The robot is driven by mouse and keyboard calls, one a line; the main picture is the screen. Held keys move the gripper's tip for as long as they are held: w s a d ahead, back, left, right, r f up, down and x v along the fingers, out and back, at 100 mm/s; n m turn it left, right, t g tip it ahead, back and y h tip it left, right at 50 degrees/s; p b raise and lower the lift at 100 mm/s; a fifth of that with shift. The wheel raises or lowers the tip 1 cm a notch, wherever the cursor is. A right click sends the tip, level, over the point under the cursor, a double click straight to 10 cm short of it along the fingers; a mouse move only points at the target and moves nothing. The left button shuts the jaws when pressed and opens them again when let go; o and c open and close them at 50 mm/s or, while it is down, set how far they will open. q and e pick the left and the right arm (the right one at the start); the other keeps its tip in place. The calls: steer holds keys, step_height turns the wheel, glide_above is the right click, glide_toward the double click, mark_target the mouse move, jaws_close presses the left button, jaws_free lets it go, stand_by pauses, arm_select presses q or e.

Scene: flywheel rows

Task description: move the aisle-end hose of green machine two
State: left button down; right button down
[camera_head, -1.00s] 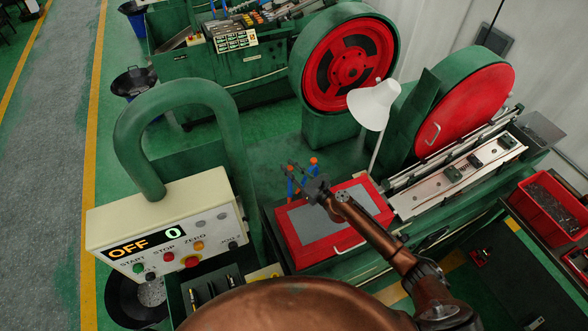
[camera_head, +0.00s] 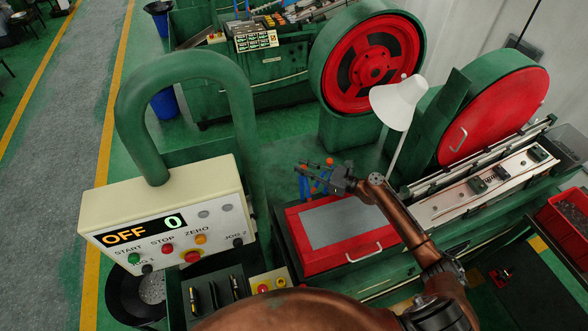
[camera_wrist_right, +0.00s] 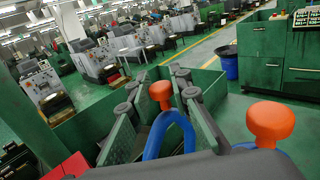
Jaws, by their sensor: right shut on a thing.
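Two blue hoses with orange tips stand by the red-topped bed of the near green machine (camera_head: 290,240). My right gripper (camera_head: 313,176) reaches left to them in the head view. In the right wrist view its fingers (camera_wrist_right: 160,112) are on both sides of one blue hose (camera_wrist_right: 168,138), shut on it below its orange tip (camera_wrist_right: 161,92). This seems to be the left hose (camera_head: 303,188) in the head view. The other hose's orange tip (camera_wrist_right: 270,121) stands to the right, outside the fingers. The finger contact is partly hidden. My left gripper is out of view.
A white lamp (camera_head: 399,103) stands behind my right arm. A cream control box (camera_head: 165,215) on a green curved post is at the left. A red flywheel (camera_head: 372,62) is behind. A blue bin (camera_wrist_right: 228,65) and open green floor lie beyond the hoses.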

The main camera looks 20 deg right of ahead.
steer(key=shift+f, duration=0.1)
steer(key=c, duration=2.2)
jaws_free()
steer(key=o, duration=0.4)
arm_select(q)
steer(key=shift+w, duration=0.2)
arm_select(e)
steer(key=shift+o, duration=0.2)
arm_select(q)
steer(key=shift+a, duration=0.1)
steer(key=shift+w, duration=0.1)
arm_select(e)
steer(key=v, duration=1.2)
